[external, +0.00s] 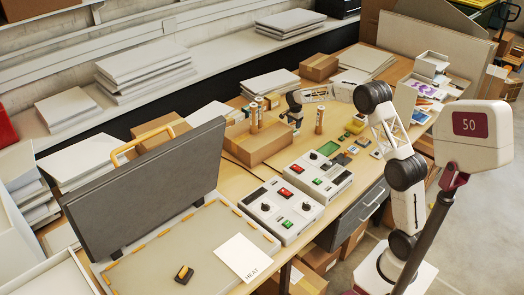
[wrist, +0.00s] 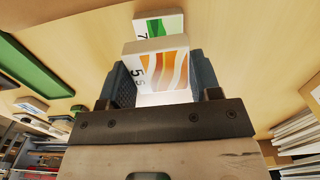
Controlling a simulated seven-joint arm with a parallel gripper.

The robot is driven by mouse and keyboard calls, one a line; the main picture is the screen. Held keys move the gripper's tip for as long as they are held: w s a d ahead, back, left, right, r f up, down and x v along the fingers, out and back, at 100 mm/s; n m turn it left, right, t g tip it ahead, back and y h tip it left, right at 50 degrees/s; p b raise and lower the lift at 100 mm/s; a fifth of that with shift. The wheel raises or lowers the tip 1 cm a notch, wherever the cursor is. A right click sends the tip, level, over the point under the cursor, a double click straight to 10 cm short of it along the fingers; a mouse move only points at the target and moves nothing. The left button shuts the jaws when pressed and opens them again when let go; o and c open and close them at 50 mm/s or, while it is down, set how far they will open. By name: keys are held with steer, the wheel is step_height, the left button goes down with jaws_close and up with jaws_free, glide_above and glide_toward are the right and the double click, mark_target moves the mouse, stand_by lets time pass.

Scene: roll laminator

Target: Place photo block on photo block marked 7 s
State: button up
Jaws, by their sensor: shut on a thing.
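My gripper (wrist: 158,80) is shut on a white photo block (wrist: 158,60) in the wrist view. The held block's face has orange and brown wavy stripes and the mark "5 s". Just beyond it is another photo block (wrist: 158,25), with green stripes and a 7 at its left edge; the held block hides its lower part. I cannot tell whether the two blocks touch. In the external view my gripper (external: 293,116) is small, at the far side of the table behind a cardboard box; neither block can be made out there.
A green rectangular piece (wrist: 30,68) lies left of the blocks in the wrist view. In the external view, a cardboard box (external: 262,146) and upright rolls (external: 319,119) stand close to my gripper. Two control units (external: 282,208) sit nearer, beside the laminator's raised grey lid (external: 150,185).

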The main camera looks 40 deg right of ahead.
mark_target(294, 124)
stand_by(0.3)
steer(key=shift+f, duration=1.75)
steer(key=shift+f, duration=0.1)
steer(key=o, duration=0.9)
step_height(294, 124, up, 12)
steer(key=shift+r, duration=0.15)
